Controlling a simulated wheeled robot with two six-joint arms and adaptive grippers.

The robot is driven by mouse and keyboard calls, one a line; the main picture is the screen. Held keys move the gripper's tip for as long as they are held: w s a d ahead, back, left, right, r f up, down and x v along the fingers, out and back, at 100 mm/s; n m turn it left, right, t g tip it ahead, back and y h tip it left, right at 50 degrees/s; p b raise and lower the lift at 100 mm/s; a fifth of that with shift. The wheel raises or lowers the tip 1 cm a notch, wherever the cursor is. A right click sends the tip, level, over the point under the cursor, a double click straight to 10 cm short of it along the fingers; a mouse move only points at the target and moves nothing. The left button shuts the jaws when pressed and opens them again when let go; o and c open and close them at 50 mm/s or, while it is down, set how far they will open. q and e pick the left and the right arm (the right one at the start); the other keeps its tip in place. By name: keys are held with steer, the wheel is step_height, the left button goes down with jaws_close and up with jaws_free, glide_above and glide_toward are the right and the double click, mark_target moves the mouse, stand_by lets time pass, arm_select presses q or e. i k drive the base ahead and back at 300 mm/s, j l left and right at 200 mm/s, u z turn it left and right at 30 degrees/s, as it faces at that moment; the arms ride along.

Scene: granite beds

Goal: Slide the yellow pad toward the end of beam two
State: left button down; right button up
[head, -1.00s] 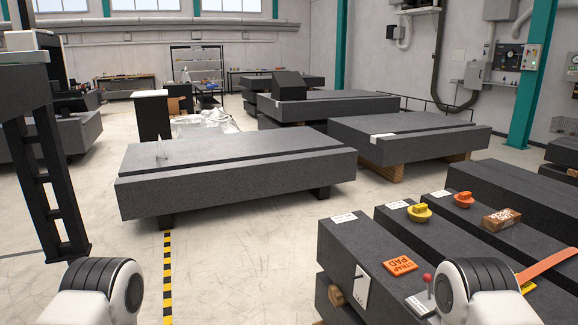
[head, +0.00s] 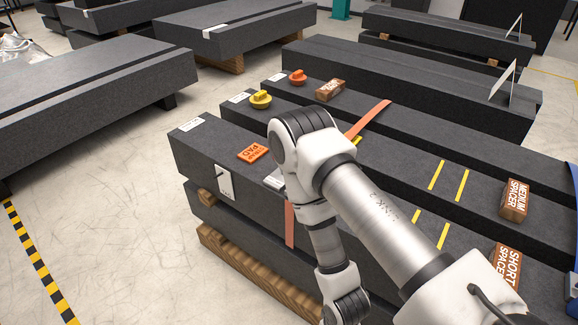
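The yellow pad (head: 260,100), round with a raised grip, sits on top of the second dark granite beam (head: 310,121), close to its left end. A white label (head: 239,97) lies at that end, just left of the pad. My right arm comes in from the lower right, bends over the front beam and points down in front of the stack. Its gripper is below the picture, and the arm hides part of the front beams. My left gripper is not in view. Nothing touches the yellow pad.
An orange pad (head: 297,77) and brown block (head: 330,90) sit behind. An orange snap pad (head: 253,153) lies on the front beam (head: 205,147). An orange strap (head: 368,118) crosses the beams. Spacers (head: 515,199) lie right.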

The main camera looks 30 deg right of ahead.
mark_target(356, 139)
steer(key=z, duration=1.2)
